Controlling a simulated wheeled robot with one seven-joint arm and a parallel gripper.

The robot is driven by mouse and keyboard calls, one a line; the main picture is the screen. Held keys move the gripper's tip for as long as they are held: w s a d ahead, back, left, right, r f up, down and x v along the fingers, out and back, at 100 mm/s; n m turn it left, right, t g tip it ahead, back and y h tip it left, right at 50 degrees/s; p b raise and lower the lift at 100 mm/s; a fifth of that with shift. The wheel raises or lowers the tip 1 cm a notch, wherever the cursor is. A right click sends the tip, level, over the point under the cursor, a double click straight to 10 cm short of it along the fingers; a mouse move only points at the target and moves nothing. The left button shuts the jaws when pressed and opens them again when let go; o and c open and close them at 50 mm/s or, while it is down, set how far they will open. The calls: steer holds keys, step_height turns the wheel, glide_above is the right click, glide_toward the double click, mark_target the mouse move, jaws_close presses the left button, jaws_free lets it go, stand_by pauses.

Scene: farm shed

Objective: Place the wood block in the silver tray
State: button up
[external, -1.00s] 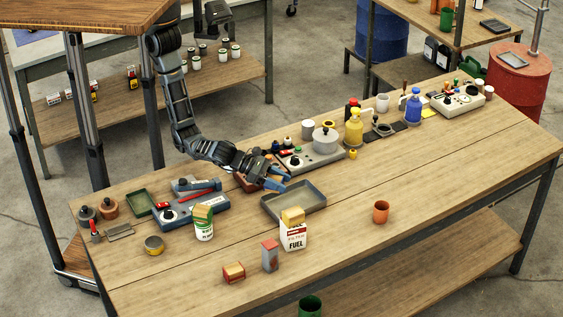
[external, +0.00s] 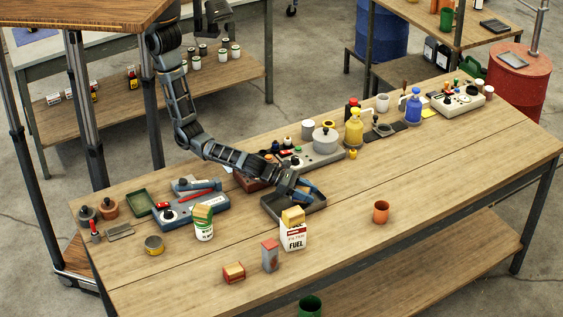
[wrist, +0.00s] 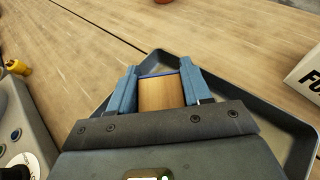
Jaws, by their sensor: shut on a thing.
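My gripper (wrist: 160,90) is shut on the wood block (wrist: 160,94), a tan block with a blue edge at its far end, held between the two blue fingers. In the wrist view the block is over the silver tray (wrist: 296,134), whose grey rim shows around the gripper. The external view shows my gripper (external: 306,190) over the silver tray (external: 273,215). I cannot tell whether the block touches the tray floor.
A white fuel can (external: 293,236) stands at the tray's front edge. A grey device with a pot (external: 325,140) is behind the tray.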

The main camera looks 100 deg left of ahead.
steer(key=shift+f, duration=0.5)
steer(key=shift+f, duration=0.35)
steer(key=o, duration=0.7)
steer(key=shift+o, duration=0.3)
steer(key=shift+s+f, duration=0.1)
steer(key=shift+s+r, duration=0.15)
steer(key=shift+r, duration=0.15)
steer(key=v, duration=1.1)
steer(key=shift+s+r, duration=0.25)
steer(key=shift+r, duration=0.15)
